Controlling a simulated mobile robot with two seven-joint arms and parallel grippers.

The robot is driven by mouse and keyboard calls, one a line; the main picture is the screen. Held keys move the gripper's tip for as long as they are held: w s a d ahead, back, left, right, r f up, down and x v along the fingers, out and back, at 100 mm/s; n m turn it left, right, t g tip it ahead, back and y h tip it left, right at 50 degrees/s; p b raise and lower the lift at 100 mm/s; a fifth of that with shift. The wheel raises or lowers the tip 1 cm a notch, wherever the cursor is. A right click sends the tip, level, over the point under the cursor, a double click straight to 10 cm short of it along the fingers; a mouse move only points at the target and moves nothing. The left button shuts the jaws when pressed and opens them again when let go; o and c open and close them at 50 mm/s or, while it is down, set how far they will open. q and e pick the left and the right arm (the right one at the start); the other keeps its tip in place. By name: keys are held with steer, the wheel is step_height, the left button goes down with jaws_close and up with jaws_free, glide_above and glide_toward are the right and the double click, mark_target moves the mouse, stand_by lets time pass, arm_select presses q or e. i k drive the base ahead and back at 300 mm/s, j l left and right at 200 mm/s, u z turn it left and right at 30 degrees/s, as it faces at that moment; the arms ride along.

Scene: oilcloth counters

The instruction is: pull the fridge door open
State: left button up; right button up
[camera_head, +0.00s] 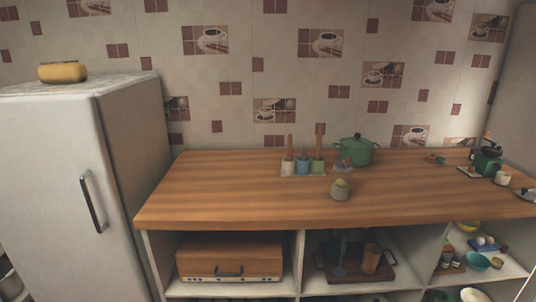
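The white fridge (60,180) stands at the left in the head view. Its door faces me and looks closed, with no gap visible along its edge. A dark metal vertical handle (93,202) sits near the right side of the door. A yellow rounded object (62,72) rests on top of the fridge. Neither of my grippers shows in this view, and nothing touches the handle.
A wooden counter (240,200) stands right of the fridge, holding a utensil holder, a green pot (356,149) and a small jar (341,190). Shelves below hold a brown case (229,258) and dishes. The space before the door looks clear.

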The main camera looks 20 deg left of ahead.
mark_target(65, 230)
steer(key=u, duration=2)
